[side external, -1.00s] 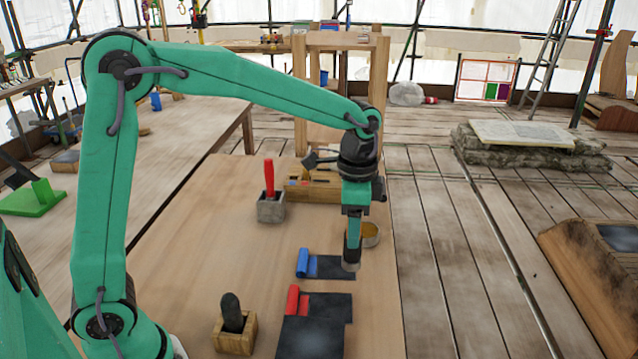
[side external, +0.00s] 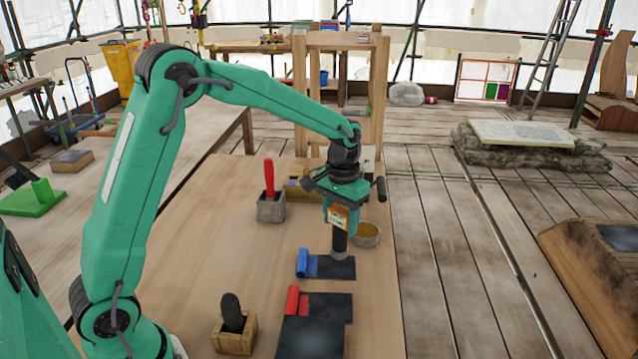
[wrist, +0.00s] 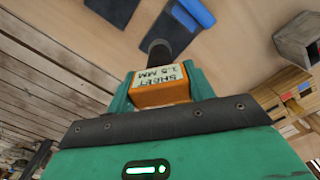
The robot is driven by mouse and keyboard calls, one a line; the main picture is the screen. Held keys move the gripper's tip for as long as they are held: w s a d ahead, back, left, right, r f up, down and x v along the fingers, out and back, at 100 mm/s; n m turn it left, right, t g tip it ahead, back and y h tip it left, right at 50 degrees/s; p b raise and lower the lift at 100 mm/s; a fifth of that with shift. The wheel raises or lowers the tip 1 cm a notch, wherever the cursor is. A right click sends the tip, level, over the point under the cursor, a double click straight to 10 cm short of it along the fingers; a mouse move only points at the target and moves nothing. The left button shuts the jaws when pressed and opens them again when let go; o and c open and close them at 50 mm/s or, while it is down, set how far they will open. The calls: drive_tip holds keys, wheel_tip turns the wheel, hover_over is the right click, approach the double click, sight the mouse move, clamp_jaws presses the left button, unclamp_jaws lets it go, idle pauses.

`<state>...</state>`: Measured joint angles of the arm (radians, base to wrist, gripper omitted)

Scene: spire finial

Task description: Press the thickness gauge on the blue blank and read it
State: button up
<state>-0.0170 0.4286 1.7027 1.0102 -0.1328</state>
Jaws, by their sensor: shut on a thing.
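The blue blank is a dark flat sheet (side external: 338,269) with a blue roll (side external: 303,262) at its left end, lying on the table. It also shows at the top of the wrist view (wrist: 178,28). My gripper (side external: 340,212) is shut on the orange thickness gauge (wrist: 160,92), whose face reads "SHEET 1.5 MM". The gauge's dark stem points down, and its grey tip (side external: 339,256) is at the far edge of the dark sheet. I cannot tell whether the tip touches the sheet. My gripper hides the upper part of the gauge in the side view.
A red-ended dark blank (side external: 325,307) and a larger dark plate (side external: 310,340) lie nearer. A stone block with a red handle (side external: 270,207) and a wooden block with a dark handle (side external: 234,332) stand left.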

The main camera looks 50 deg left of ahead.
sight(338, 230)
drive_tip(key=shift+w+a+f+n, duration=0.25)
drive_tip(key=shift+a+f+n, duration=0.15)
drive_tip(key=shift+a+n, duration=0.25)
drive_tip(key=shift+f, duration=0.2)
drive_tip(key=shift+f, duration=1.65)
drive_tip(key=o, duration=1.3)
drive_tip(key=shift+c, duration=0.2)
drive_tip(key=shift+r, duration=0.1)
